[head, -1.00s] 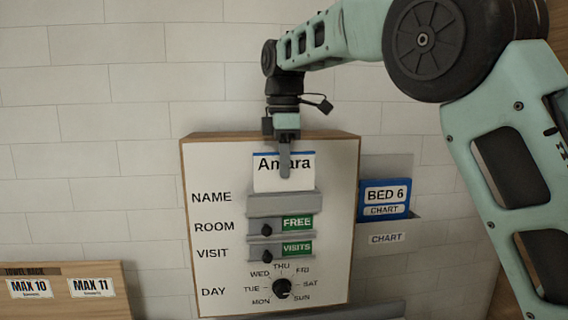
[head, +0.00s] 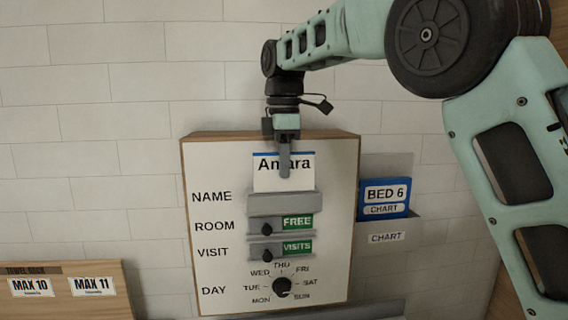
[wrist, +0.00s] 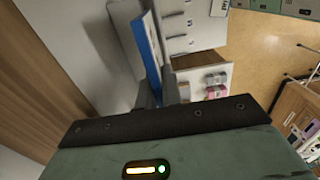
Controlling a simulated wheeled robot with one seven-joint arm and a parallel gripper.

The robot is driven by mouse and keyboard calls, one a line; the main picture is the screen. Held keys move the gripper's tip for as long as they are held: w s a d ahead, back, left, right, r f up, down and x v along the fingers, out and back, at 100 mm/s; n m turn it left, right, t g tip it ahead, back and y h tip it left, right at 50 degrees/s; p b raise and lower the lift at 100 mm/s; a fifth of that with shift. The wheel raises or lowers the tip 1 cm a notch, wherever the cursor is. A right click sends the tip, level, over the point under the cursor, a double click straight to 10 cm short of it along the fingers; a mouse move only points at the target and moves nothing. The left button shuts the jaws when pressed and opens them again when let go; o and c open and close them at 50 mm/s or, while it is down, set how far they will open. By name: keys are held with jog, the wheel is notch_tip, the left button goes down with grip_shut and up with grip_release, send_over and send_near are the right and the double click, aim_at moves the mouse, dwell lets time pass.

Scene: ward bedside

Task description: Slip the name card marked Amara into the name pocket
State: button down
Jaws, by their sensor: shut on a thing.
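The white name card marked Amara (head: 266,178), with a blue top edge, is upright in front of the board. My gripper (head: 284,160) is shut on its upper part; one finger covers part of the lettering. In the wrist view the card (wrist: 150,45) shows nearly edge-on between the fingers. The grey name pocket (head: 282,204) is beside the NAME label, directly below the card. The card's lower edge meets the pocket's top edge in the head view; I cannot tell whether any of it is inside.
The board (head: 222,165) also carries a FREE slider (head: 298,222), a VISITS slider (head: 297,248) and a DAY dial (head: 282,287) below the pocket. A chart holder (head: 390,234) with a blue BED 6 chart (head: 386,193) is to the right. A wooden towel rack (head: 62,300) is at lower left.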

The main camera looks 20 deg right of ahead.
jog(key=shift+f, duration=0.3)
jog(key=shift+f, duration=0.1)
jog(key=c, duration=1.5)
grip_release()
